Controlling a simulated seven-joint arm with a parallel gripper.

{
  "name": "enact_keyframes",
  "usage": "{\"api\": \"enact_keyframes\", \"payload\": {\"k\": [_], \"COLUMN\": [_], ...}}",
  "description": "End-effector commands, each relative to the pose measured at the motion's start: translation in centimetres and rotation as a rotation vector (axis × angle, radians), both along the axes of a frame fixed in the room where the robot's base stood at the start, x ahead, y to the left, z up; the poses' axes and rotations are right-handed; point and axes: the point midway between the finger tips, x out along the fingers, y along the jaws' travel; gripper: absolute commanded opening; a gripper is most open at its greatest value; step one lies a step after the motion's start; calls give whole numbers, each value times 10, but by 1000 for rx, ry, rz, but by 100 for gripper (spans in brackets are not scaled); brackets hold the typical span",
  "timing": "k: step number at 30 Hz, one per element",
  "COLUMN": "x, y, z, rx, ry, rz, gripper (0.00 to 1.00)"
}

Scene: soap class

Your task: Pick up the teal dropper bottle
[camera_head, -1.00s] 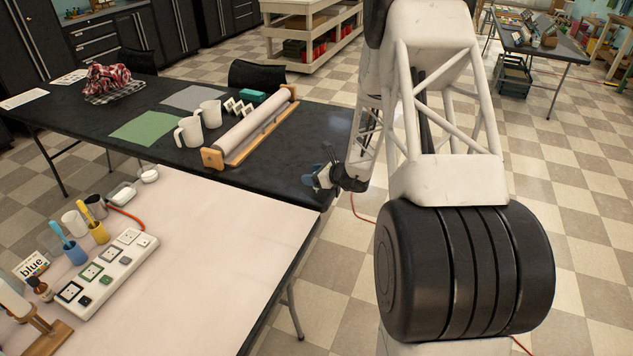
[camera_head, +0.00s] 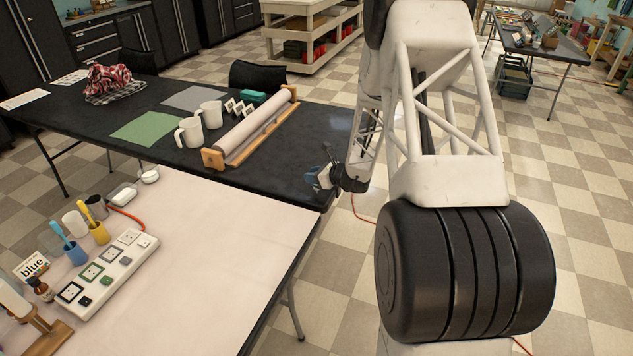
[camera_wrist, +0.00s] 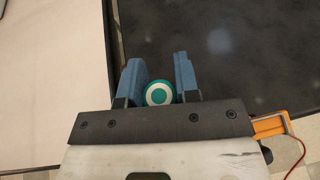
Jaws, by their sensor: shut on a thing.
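The teal dropper bottle (camera_wrist: 159,94) shows in the wrist view as a round teal top with a white ring, seen from above. It sits between the two blue fingers of my gripper (camera_wrist: 158,68), close to their base. The gripper is shut on it. In the head view my gripper (camera_head: 318,178) is small, near the right end of the black table (camera_head: 285,165). The bottle cannot be clearly made out there, and its lower body is hidden in the wrist view.
A pale table (camera_head: 215,240) in front holds a white power strip (camera_head: 107,275), a small brown bottle (camera_head: 40,289) and cups. The black table holds white mugs (camera_head: 188,132) and a roller on a wooden stand (camera_head: 255,125). The black table's right end is clear.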

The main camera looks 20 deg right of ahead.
Motion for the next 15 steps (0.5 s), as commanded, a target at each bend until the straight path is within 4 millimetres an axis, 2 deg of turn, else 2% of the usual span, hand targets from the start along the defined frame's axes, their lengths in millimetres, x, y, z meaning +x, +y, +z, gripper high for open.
{"api": "enact_keyframes", "payload": {"k": [8, 15], "x": [0, 0], "y": [0, 0], "z": [2, 15], "rx": [-1, -1], "ry": [-1, -2], "rz": [0, 1], "gripper": [7, 7]}}
